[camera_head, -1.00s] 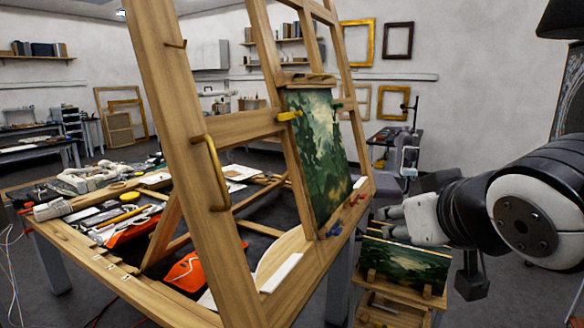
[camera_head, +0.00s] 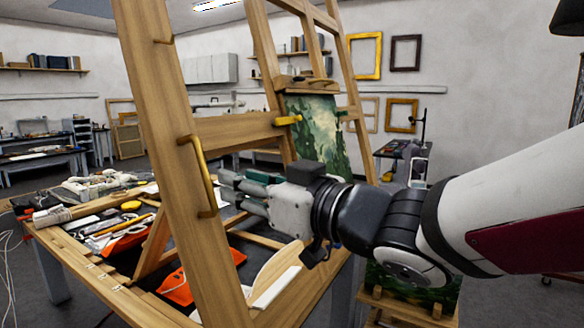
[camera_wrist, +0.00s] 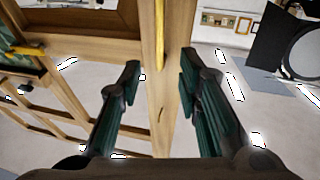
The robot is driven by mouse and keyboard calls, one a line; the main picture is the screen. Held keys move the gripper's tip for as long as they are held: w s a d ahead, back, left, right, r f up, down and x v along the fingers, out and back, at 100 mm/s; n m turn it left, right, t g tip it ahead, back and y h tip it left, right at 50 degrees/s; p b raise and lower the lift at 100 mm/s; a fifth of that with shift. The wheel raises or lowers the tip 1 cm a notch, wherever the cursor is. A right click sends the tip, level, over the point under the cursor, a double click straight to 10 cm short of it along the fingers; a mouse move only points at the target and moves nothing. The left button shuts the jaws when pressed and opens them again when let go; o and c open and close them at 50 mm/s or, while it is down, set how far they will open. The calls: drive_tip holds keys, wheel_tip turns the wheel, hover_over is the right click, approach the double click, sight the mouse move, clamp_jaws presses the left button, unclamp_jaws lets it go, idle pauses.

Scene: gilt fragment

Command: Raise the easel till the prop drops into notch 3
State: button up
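The wooden easel (camera_head: 155,120) stands tilted on the work table, with a brass handle (camera_head: 203,175) on its near upright. The handle also shows in the wrist view (camera_wrist: 159,30), ahead of and between my fingertips. My gripper (camera_head: 234,190) is open and empty, just right of the handle, fingers pointing at it; in the wrist view its fingers (camera_wrist: 160,78) are spread either side of the upright's line. I cannot tell contact, but a gap seems to remain. A slanted wooden strut (camera_head: 155,240), perhaps the prop, is below, partly hidden by the upright. Small pale marks (camera_head: 104,277) line the table's left rail, unreadable.
A green landscape painting (camera_head: 316,128) is on the easel, partly hidden by my arm. The table (camera_head: 70,248) holds tools and orange cloth (camera_head: 176,287) left of the upright. A smaller painting (camera_head: 412,287) on a low stand is below my arm.

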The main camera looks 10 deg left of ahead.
sight(206, 170)
drive_tip(key=p+x, duration=0.1)
drive_tip(key=x, duration=1.1)
drive_tip(key=shift+c, duration=0.3)
clamp_jaws()
